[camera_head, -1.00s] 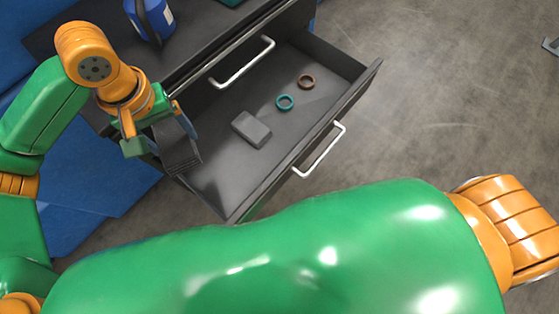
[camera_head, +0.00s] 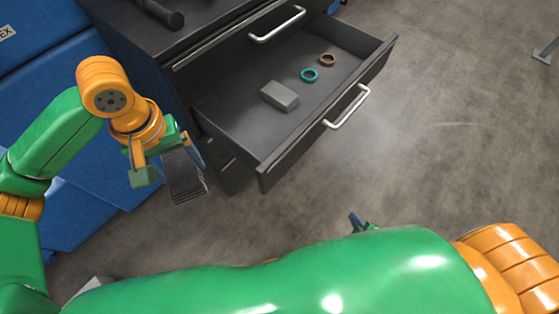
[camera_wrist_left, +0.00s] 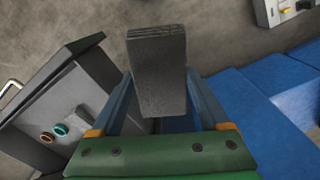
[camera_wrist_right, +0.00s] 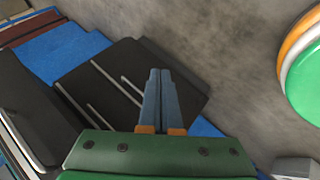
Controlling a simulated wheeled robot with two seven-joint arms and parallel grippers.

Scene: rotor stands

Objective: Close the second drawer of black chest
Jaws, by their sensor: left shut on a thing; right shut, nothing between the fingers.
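The black chest (camera_head: 182,52) stands at the top middle of the head view, with its second drawer (camera_head: 240,118) pulled out below a shut drawer with a silver handle (camera_head: 277,25). The open drawer's front has its own silver handle (camera_head: 346,107). My left gripper (camera_head: 172,160) is shut on a dark grey block (camera_head: 186,178), left of the drawer and apart from it; the left wrist view shows the block (camera_wrist_left: 157,75) between the fingers. My right gripper (camera_wrist_right: 160,75) is shut and empty; only a fingertip (camera_head: 357,221) shows in the head view, below the drawer.
Inside the drawer lie a grey box (camera_head: 280,96), a teal ring (camera_head: 309,75) and a brown ring (camera_head: 327,59). A dark tool (camera_head: 160,12) lies on the chest. Blue mats (camera_head: 55,75) are at the left.

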